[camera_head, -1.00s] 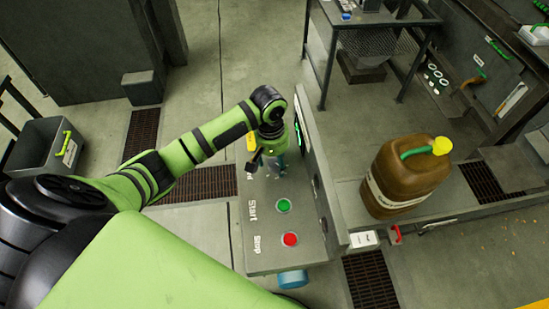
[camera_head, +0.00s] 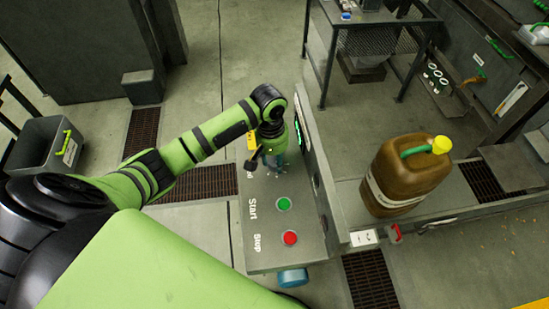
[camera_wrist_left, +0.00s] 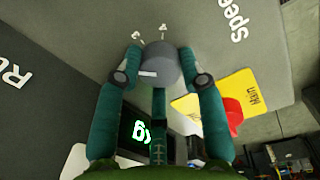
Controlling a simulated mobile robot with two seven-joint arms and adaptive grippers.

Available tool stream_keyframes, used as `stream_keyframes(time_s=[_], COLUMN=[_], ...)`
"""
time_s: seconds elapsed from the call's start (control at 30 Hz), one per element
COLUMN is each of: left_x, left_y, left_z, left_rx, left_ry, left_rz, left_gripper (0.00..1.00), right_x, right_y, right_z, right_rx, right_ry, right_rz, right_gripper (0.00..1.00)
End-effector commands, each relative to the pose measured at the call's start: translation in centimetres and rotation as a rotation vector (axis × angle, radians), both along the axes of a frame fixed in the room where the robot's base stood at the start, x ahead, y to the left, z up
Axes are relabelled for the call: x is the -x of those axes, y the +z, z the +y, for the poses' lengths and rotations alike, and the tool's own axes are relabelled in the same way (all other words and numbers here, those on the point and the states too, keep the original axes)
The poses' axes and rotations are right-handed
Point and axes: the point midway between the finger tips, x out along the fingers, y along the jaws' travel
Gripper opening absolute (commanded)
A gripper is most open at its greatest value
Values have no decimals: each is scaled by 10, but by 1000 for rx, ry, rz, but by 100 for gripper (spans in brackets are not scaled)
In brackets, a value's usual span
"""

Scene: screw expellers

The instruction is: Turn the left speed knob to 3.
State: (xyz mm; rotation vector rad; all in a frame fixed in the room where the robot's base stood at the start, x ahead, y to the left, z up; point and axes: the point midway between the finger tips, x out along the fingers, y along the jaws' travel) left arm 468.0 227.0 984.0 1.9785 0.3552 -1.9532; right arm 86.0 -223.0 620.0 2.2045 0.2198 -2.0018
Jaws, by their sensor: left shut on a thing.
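The left speed knob (camera_wrist_left: 160,64) is a grey round knob with a white mark, seen in the left wrist view. My left gripper (camera_wrist_left: 159,70) is shut on it, with its teal fingers on either side. Small white numbers stand on the panel (camera_wrist_left: 70,30) just beyond the knob; I cannot read them surely. In the head view my left gripper (camera_head: 272,162) is at the far end of the grey control box (camera_head: 258,262), and the knob is hidden under it. My right gripper is not in view.
The box carries a green Start button (camera_head: 284,204) and a red Stop button (camera_head: 290,238). A red knob on a yellow plate (camera_wrist_left: 250,94) and a lit green display (camera_wrist_left: 140,130) are near the gripper. A brown canister (camera_head: 400,180) stands to the right.

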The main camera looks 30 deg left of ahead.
Motion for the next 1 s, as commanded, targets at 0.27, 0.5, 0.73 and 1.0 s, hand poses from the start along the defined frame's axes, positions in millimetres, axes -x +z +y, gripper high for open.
stream_keyframes(time_s=[0.27, 0.5, 0.73, 1.0], left_x=[-3, -4, -4, -5], left_y=[2, 2, 2, 2], left_z=[2, 2, 1, 1], left_rx=[-3, -4, -6, -5], left_ry=[-103, -298, -489, -657], left_rz=[-7, -8, -9, -9], left_gripper=[7, 7, 7, 7], right_x=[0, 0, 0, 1], right_y=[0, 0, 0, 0], right_z=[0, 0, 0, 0], right_rx=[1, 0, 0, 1], right_ry=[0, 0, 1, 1], right_rz=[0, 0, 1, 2], right_gripper=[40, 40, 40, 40])
